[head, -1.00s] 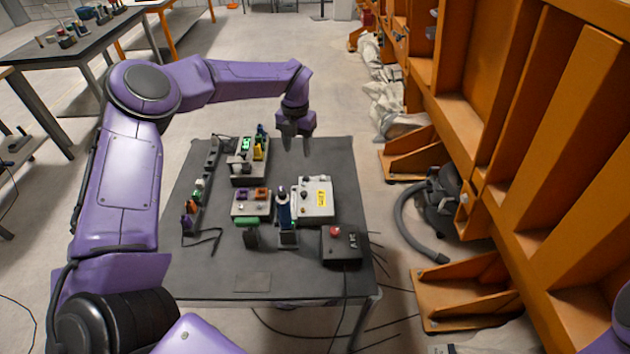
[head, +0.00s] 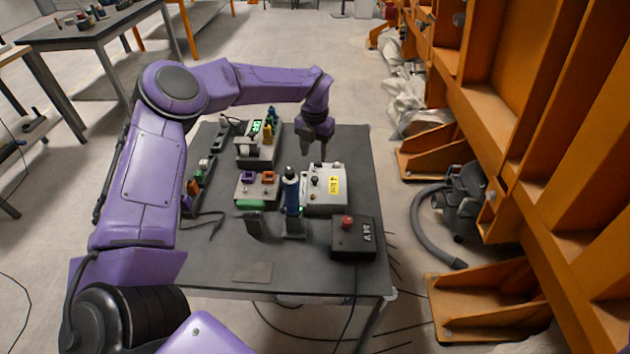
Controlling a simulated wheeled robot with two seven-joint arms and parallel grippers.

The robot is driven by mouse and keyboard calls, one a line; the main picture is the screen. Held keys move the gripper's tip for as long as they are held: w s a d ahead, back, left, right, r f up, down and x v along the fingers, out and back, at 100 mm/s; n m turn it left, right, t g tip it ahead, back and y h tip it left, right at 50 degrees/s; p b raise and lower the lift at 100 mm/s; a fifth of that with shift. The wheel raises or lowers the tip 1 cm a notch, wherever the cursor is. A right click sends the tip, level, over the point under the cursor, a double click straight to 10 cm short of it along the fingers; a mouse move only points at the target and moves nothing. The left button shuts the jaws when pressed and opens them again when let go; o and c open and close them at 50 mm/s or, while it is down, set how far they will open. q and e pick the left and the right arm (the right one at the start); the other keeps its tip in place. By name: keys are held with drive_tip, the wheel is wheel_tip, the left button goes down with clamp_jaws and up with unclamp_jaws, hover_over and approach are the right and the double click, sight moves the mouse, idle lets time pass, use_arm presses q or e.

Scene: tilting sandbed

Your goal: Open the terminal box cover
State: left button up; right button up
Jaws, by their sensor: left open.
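The terminal box is a light grey box (head: 326,197) with a yellow label and dark knobs on its cover, on the dark table right of centre. Its cover looks shut. My left gripper (head: 313,155) points down with its fingers apart and empty, just above and behind the box's far edge. I cannot tell whether a fingertip touches the box. My right gripper is not in view.
A blue screwdriver-like tool (head: 291,196) stands upright left of the box. A black box with a red button (head: 352,237) sits in front. A small terminal block (head: 257,186) and a device with a green display (head: 259,141) stand left. The table's (head: 310,276) front is mostly clear.

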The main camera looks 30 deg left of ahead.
sight(315, 178)
use_arm(q)
wheel_tip(315, 178, down, 9)
drive_tip(key=shift+f+p, duration=0.1)
drive_tip(key=shift+p, duration=1.15)
drive_tip(key=shift+s+f, duration=0.1)
clamp_jaws()
